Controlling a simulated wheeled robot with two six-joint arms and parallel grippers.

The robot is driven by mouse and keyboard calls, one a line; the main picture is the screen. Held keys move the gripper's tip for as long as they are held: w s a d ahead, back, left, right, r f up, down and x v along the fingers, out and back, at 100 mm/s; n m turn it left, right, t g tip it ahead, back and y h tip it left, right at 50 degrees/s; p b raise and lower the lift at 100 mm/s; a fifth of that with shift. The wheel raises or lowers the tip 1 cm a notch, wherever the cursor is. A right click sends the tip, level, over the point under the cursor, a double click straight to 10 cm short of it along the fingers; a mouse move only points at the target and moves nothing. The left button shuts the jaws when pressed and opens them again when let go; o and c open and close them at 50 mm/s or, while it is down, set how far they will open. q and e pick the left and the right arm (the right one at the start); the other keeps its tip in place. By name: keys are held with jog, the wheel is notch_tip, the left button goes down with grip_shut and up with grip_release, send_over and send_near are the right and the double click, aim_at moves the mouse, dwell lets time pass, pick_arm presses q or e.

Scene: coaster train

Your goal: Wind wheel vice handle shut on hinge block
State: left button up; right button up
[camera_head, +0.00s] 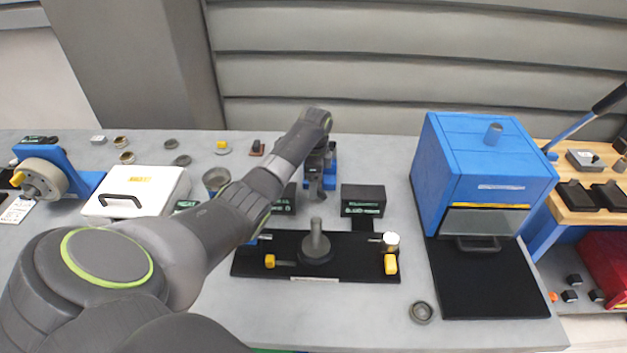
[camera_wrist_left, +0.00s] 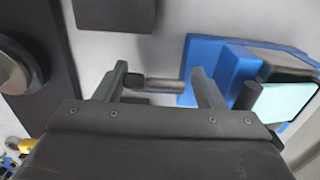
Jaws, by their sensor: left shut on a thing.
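The blue vice (camera_head: 333,172) stands on the bench behind the black fixture board, partly hidden by my left arm. In the left wrist view its blue body (camera_wrist_left: 205,72) fills the right side. A grey handle bar (camera_wrist_left: 166,86) with a dark end sticks out leftward from it. My left gripper (camera_head: 316,192) reaches down at the vice; in the wrist view its fingers (camera_wrist_left: 158,80) are on either side of the bar, shut on the handle. A pale cyan face (camera_wrist_left: 285,104) and dark parts show beside the blue body; I cannot tell whether they include the hinge block. My right gripper is not in view.
A black board (camera_head: 350,268) with a grey post and yellow clamps lies in front. A black labelled block (camera_head: 363,199) stands right of the vice. A blue box machine (camera_head: 480,165) is further right, a white case (camera_head: 160,185) left. The front bench edge is mostly clear.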

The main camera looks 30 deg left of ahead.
pick_arm(q)
jog(key=shift+w+d+r+g+y+p, duration=0.15)
jog(key=shift+d+g+y+p, duration=0.25)
jog(key=shift+g+y, duration=0.4)
jog(key=shift+d+y, duration=0.1)
jog(key=shift+y, duration=0.6)
jog(key=shift+w+d+g+y+b, duration=0.1)
jog(key=shift+g+y+b, duration=0.35)
jog(key=shift+y+b, duration=0.2)
jog(key=shift+w+d+g+y+b, duration=0.1)
jog(key=shift+g+y+b, duration=0.35)
jog(key=shift+y+b, duration=0.15)
jog(key=shift+s, duration=0.1)
jog(key=o, duration=0.6)
jog(key=shift+o, duration=0.3)
jog(key=shift+d, duration=0.1)
jog(key=shift+r, duration=0.15)
